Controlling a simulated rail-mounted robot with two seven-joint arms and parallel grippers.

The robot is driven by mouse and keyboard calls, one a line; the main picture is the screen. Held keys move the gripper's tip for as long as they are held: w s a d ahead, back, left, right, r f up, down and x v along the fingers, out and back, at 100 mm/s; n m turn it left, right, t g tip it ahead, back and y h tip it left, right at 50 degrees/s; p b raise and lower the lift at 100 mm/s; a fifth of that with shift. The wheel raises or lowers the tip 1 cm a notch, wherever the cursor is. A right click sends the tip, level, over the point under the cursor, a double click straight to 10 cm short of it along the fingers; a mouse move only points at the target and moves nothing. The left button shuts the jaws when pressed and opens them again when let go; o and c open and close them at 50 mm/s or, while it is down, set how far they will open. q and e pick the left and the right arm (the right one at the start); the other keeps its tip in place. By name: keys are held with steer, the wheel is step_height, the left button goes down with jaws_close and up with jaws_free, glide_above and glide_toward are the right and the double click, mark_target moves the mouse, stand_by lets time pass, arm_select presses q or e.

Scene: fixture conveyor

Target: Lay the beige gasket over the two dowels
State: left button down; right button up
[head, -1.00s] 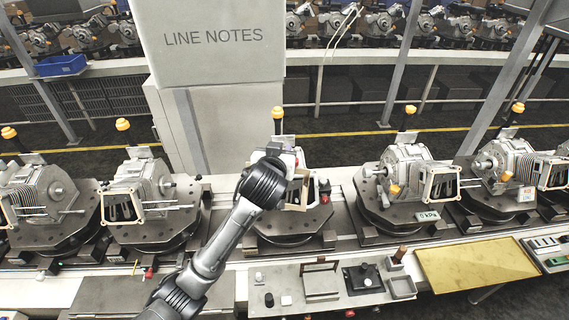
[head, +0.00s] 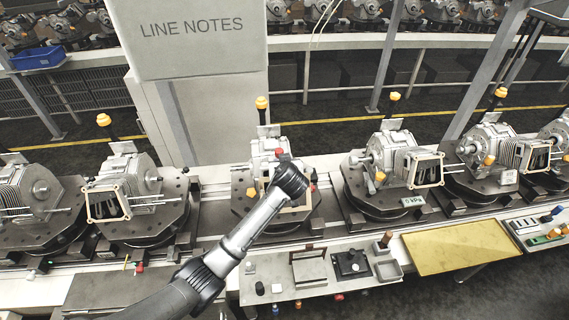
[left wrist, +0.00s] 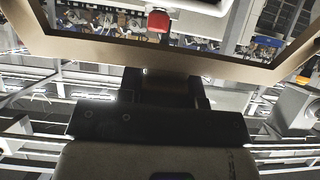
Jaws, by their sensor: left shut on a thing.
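My left gripper (left wrist: 165,82) is shut on one side of the beige gasket (left wrist: 90,49), a flat rectangular frame that spans the top of the left wrist view. In the head view my left wrist is in front of the middle machine unit (head: 262,147) and hides the fingertips and most of the gasket. A red knob (head: 280,153) on that unit shows above my wrist; a red-capped part (left wrist: 158,20) shows through the gasket's opening in the left wrist view. I cannot make out the two dowels. My right gripper is not in view.
Similar units with pale frames on their faces stand on round bases to the left (head: 122,180) and right (head: 400,160). In front are a parts shelf (head: 310,285) with small items and a yellow tray (head: 468,250). A LINE NOTES panel (head: 190,45) stands behind.

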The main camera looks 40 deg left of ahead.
arm_select(q)
steer(key=shift+b+x, duration=2.35)
steer(key=shift+x, duration=0.8)
steer(key=shift+w+a+f, duration=0.2)
steer(key=shift+w+a, duration=0.05)
steer(key=shift+a, duration=0.05)
steer(key=shift+w+a+f+b, duration=0.1)
steer(key=shift+w+b, duration=0.05)
steer(key=shift+b, duration=0.3)
steer(key=shift+w+a+f+b, duration=0.15)
steer(key=shift+w+a+b, duration=0.05)
steer(key=shift+b, duration=0.15)
steer(key=shift+w+a+f+b, duration=0.4)
steer(key=shift+w+a+b, duration=0.05)
steer(key=shift+b, duration=0.2)
